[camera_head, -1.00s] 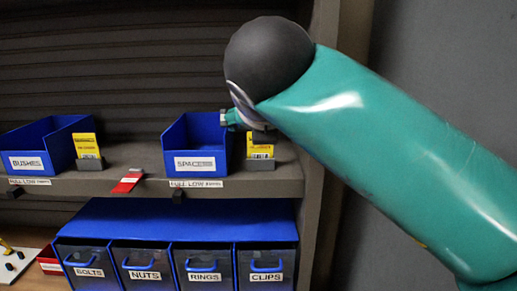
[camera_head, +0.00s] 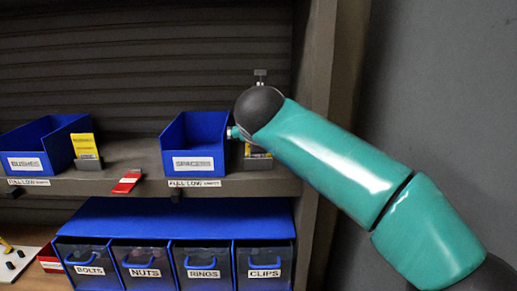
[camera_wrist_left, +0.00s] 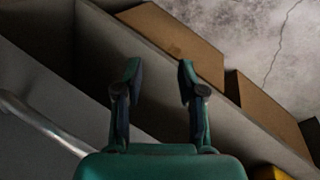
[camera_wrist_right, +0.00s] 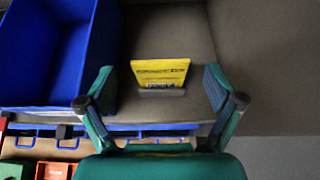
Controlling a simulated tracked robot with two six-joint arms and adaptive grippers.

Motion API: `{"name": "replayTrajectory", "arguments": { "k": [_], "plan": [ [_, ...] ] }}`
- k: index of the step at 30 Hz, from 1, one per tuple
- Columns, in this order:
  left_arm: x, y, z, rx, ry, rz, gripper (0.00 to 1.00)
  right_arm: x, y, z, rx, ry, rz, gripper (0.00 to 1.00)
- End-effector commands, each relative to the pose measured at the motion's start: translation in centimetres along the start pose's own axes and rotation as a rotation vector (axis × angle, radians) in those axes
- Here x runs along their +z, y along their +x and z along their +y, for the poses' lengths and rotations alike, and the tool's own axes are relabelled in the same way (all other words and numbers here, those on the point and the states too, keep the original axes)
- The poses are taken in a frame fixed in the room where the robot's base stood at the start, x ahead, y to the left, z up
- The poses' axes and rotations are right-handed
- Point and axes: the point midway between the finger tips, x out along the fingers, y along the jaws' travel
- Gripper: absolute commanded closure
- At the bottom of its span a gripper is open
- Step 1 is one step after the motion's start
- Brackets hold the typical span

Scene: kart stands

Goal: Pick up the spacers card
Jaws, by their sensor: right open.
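The spacers card, a yellow card with dark print, stands in a small grey holder on the shelf right of the blue SPACERS bin (camera_head: 193,163). In the head view only a sliver of the card (camera_head: 257,154) shows below my right wrist. In the right wrist view the card (camera_wrist_right: 160,72) stands whole, upright in its holder (camera_wrist_right: 158,92). My right gripper (camera_wrist_right: 158,78) is open, with one finger on either side of the card and gaps between. My left gripper (camera_wrist_left: 156,75) is open and empty, facing cardboard boxes, and is out of the head view.
A BUSHES bin (camera_head: 42,146) with its own yellow card (camera_head: 84,146) stands further left. A red tag (camera_head: 127,183) is at the shelf edge. Labelled blue drawers (camera_head: 180,215) sit below. The shelf's upright (camera_head: 316,120) is close to my right arm.

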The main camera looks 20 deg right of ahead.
Motion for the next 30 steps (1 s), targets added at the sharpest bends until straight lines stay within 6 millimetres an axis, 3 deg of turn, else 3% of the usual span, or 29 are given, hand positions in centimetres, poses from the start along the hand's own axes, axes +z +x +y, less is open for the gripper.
{"name": "replayTrajectory", "arguments": {
  "k": [6, 13, 14, 22, 30],
  "plan": [
    [0.0, -0.6, 0.2, 0.000, 0.000, 0.000, 0.60, 0.1, 2.4, 0.0, -0.001, 0.000, 0.001, 0.08],
    [0.0, -0.6, 0.2, 0.000, 0.000, 0.000, 0.60, 0.0, 2.6, 0.0, 0.001, 0.000, 0.000, 0.08],
    [0.0, -0.6, 0.2, 0.000, 0.000, 0.000, 0.60, 0.0, 2.6, 0.0, 0.000, 0.000, 0.000, 0.10],
    [0.0, -0.6, 0.2, 0.000, 0.000, 0.000, 0.60, 0.0, 2.6, 0.0, 0.000, 0.000, 0.000, 0.55],
    [0.0, -0.6, 0.2, 0.000, 0.000, 0.000, 0.60, 0.0, 2.6, 0.0, 0.001, 0.000, 0.000, 0.58]
  ]
}}
